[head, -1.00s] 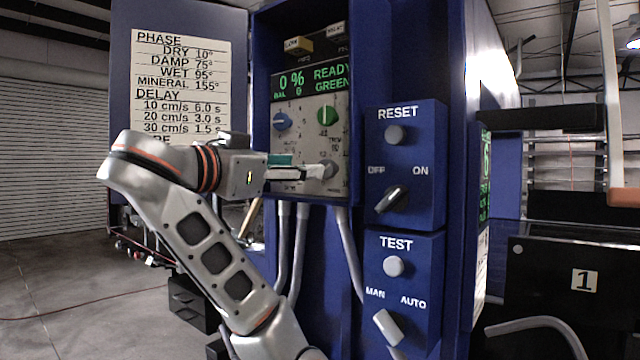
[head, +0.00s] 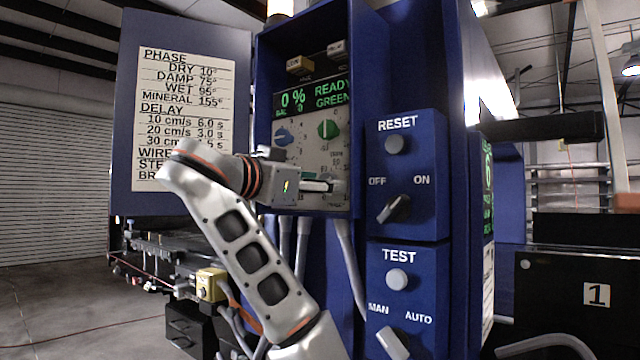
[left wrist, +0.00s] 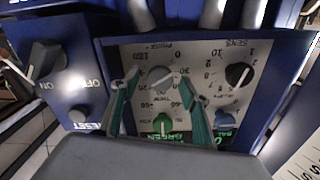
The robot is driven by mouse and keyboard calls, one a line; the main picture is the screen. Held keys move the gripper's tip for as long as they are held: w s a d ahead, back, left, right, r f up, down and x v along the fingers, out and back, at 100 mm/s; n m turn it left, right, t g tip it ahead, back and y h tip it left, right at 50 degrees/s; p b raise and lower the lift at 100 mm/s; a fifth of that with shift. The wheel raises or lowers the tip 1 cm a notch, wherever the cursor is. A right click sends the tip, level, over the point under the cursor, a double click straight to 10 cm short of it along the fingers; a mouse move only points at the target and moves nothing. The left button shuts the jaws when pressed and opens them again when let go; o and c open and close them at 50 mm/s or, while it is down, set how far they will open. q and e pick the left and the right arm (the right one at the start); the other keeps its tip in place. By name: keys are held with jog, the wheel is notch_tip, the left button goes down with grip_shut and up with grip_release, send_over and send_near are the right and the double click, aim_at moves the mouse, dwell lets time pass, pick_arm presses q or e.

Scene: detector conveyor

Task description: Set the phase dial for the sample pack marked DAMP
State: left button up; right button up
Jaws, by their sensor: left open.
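The grey phase dial (left wrist: 162,79) sits on the control panel (left wrist: 210,60), which is upside down in the left wrist view. My left gripper (left wrist: 158,78) is open, with one finger on each side of the dial; I cannot tell whether they touch it. I cannot read the dial's exact setting. In the head view my left gripper (head: 322,186) reaches the lower part of the panel from the left and hides much of it. The placard (head: 185,120) on the open door lists PHASE values, with DAMP at 75°. My right gripper is not in view.
A green knob (head: 327,129) and a blue knob (head: 281,137) sit above my gripper. The black SENS knob (left wrist: 239,74) is beside the phase dial. The display (head: 313,97) reads 0 %, READY, GREEN. The RESET button (head: 396,145) and OFF/ON switch (head: 394,208) stand to the right.

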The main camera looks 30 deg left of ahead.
pick_arm(q)
jog(key=c, duration=1.1)
jog(key=shift+m, duration=0.3)
